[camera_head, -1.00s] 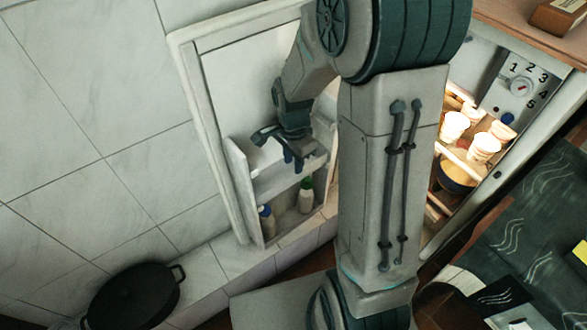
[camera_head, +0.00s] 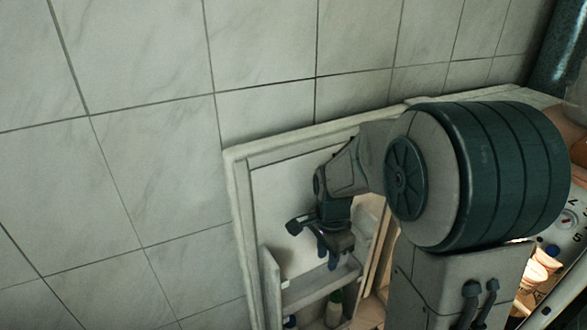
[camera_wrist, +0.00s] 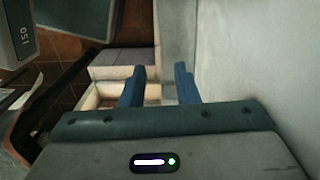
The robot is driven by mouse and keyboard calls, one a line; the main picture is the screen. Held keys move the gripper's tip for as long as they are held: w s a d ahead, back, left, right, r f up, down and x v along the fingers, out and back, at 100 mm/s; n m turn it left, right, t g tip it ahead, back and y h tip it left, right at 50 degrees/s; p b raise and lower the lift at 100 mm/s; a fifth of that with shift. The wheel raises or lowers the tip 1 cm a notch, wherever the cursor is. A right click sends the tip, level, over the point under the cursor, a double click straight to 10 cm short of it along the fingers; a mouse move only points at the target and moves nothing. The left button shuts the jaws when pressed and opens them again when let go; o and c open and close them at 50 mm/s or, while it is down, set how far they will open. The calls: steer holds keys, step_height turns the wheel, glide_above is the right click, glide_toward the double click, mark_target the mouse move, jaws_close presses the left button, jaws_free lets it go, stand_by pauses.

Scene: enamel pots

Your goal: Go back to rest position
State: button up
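My gripper (camera_head: 328,266) is in front of the open white fridge-like door (camera_head: 285,207) in the head view, just above its upper shelf (camera_head: 322,282). In the wrist view its two blue fingers (camera_wrist: 159,84) are apart with nothing between them, so it is open and empty. My arm bends down toward the door and hides part of the cabinet to the right.
Bottles, one with a green cap (camera_head: 334,308), stand in the lower door shelf. A lit cabinet with pale cups (camera_head: 540,268) and a numbered dial (camera_head: 567,217) is at the right.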

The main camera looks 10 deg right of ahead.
steer(key=s+r+n+t+p, duration=0.1)
steer(key=s+r+n+p, duration=0.5)
steer(key=r, duration=0.5)
steer(key=s+r+n+t+p, duration=0.1)
steer(key=s+r+n+p, duration=0.5)
steer(key=r, duration=0.4)
steer(key=shift+s+r+n+t+p, duration=0.4)
steer(key=shift+s+n, duration=0.3)
steer(key=shift+s, duration=0.2)
